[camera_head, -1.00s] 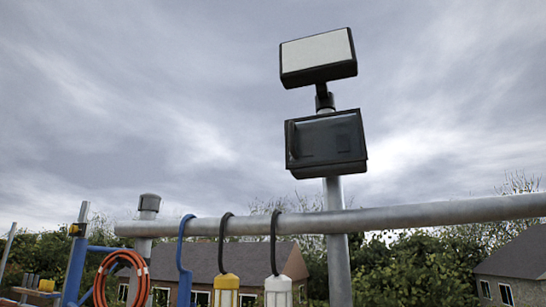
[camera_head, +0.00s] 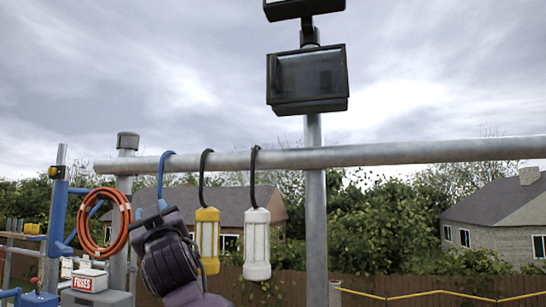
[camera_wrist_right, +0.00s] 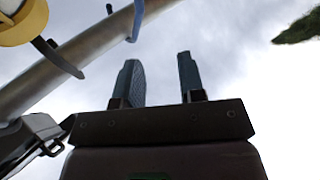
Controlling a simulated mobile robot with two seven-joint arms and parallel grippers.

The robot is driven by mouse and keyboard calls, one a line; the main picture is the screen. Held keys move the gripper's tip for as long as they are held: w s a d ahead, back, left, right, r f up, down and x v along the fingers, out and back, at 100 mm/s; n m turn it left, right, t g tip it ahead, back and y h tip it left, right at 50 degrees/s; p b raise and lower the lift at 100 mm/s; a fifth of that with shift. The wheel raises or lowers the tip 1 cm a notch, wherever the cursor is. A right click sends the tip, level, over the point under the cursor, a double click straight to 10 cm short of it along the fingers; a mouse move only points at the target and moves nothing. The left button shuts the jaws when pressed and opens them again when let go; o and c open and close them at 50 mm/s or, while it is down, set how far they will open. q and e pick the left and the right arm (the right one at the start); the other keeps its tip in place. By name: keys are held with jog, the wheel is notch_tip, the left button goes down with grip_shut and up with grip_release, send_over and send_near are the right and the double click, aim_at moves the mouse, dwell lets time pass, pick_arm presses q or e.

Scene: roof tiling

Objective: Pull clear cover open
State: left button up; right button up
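The dark box with the clear cover (camera_head: 309,80) is fixed on the upright metal post, above the rail. The cover looks closed, with a raised handle strip at its left edge. One of my arms, apparently the right, rises from the bottom of the head view, well below and left of the box. My right gripper (camera_wrist_right: 160,82) shows in the right wrist view with its two fingers apart and nothing between them. The cover does not show in that view. My left gripper is not in view.
A horizontal metal rail (camera_head: 400,154) crosses below the box. A yellow lamp (camera_head: 207,235), a white lamp (camera_head: 256,240) and an orange cable coil (camera_head: 104,222) hang at left. A fuses box (camera_head: 89,281) sits lower left. Open air surrounds the box's sides.

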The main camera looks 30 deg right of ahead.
aim_at(272, 69)
jog(key=s+d+r+m+g+h, duration=0.1)
jog(key=s+r+m+h, duration=0.4)
jog(key=r, duration=0.9)
jog(key=s+r+m+g+h, duration=0.1)
jog(key=s+r+m+h, duration=0.2)
jog(key=s+r+h, duration=0.8)
jog(key=s+d+r+m+g+h, duration=0.2)
jog(key=s+d+r+m+g, duration=0.25)
jog(key=r+m+g, duration=0.3)
jog(key=w+d+f+m+g, duration=0.1)
jog(key=d, duration=0.3)
jog(key=w+d+f+m+g+y+p, duration=0.1)
jog(key=d+g, duration=0.1)
jog(key=d, duration=0.2)
jog(key=w+d+f+m+g+p, duration=0.1)
jog(key=d+g, duration=0.1)
jog(key=d, duration=0.2)
jog(key=shift+w+d+f, duration=0.1)
jog(key=shift+w+f, duration=0.05)
jog(key=shift+w, duration=0.05)
grip_shut()
